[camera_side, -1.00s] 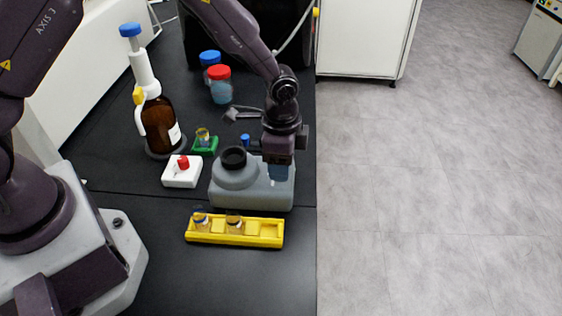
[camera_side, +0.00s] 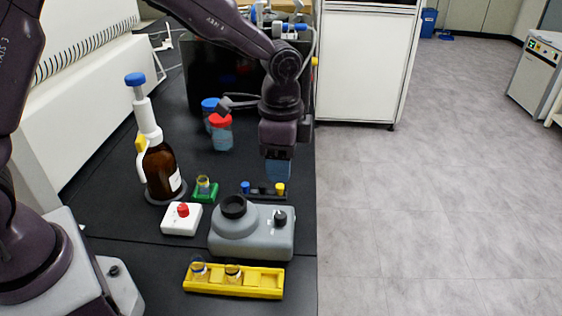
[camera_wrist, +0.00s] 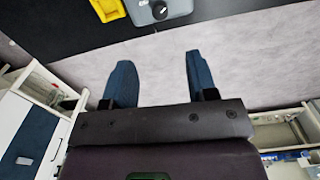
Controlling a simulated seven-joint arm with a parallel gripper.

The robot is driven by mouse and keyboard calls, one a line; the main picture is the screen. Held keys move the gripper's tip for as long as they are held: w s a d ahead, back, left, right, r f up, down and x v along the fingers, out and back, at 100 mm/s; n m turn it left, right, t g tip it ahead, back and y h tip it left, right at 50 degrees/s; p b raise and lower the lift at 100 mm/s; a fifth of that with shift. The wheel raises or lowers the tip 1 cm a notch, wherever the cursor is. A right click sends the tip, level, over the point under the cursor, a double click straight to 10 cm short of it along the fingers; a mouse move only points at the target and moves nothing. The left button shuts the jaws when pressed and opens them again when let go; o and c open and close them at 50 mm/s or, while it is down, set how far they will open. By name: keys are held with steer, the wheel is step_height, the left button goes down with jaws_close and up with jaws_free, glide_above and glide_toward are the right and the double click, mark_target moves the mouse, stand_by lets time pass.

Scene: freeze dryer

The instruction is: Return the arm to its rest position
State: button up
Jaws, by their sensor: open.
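My gripper (camera_side: 278,170) hangs fingers down in the side view, above the bench and behind the grey device in the picture. In the wrist view the two blue fingers stand wide apart with nothing between them, so my gripper (camera_wrist: 160,82) is open and empty. My arm reaches out from the left over the bench.
The grey device (camera_side: 268,238) with black caps stands below my gripper, and a yellow rack (camera_side: 258,281) with two vials is in front of it. A small rack (camera_side: 264,196) with coloured caps, a brown bottle (camera_side: 160,172), and red-capped (camera_side: 221,135) and blue-capped jars stand nearby.

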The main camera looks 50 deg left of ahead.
steer(key=s+a+r+n+t, duration=0.2)
steer(key=s+a+r+n, duration=0.2)
steer(key=s+r, duration=0.3)
steer(key=s+a+r+n+t, duration=0.3)
steer(key=s+a+r+n, duration=0.2)
steer(key=s, duration=0.8)
step_height(320, 180, up, 3)
steer(key=shift+s+a+r+n+t, duration=0.15)
steer(key=shift+s+n+t, duration=0.15)
steer(key=shift+s+n, duration=0.15)
